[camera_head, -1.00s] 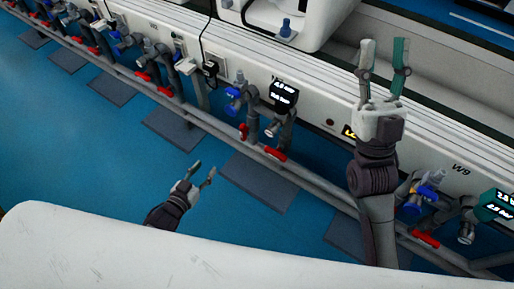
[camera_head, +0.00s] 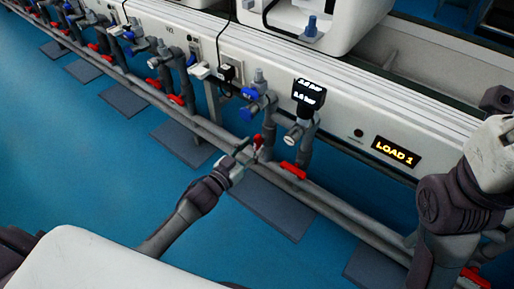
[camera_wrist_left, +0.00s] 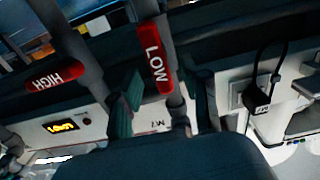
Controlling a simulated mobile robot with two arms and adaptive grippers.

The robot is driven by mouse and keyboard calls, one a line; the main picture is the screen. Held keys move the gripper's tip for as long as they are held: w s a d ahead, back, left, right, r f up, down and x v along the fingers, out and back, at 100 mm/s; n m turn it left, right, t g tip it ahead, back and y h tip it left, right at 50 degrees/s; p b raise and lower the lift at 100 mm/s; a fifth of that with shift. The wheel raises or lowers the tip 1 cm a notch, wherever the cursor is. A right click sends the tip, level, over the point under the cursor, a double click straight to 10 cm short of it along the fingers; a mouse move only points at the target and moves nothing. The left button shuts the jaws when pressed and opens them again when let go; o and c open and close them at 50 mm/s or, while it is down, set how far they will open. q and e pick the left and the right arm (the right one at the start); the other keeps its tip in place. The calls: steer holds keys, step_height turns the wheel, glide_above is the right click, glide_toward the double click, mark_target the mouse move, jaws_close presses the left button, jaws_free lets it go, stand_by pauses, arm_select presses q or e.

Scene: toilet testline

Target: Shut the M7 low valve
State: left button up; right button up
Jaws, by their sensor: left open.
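The red LOW valve handle (camera_head: 258,143) is on the pipe left of the pressure display and lies along its pipe. In the left wrist view the LOW handle (camera_wrist_left: 155,60) shows its white lettering, in line with the pipe. My left gripper (camera_head: 246,154) is open just in front of this handle. In the wrist view its dark fingers (camera_wrist_left: 165,100) stand on either side of the LOW pipe, with the handle ahead of them. I cannot tell whether they touch it. My right arm is at the right edge; its fingers are not in view.
The red HIGH handle (camera_head: 294,170) sits crosswise on the neighbouring pipe. Above are a blue valve (camera_head: 257,98) and a pressure display (camera_head: 309,97). A LOAD 1 sign (camera_head: 394,152) is on the white bench.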

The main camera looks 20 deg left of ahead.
arm_select(q)
steer(key=shift+b+x, duration=0.4)
steer(key=shift+x, duration=1.05)
steer(key=shift+c, duration=0.4)
jaws_close()
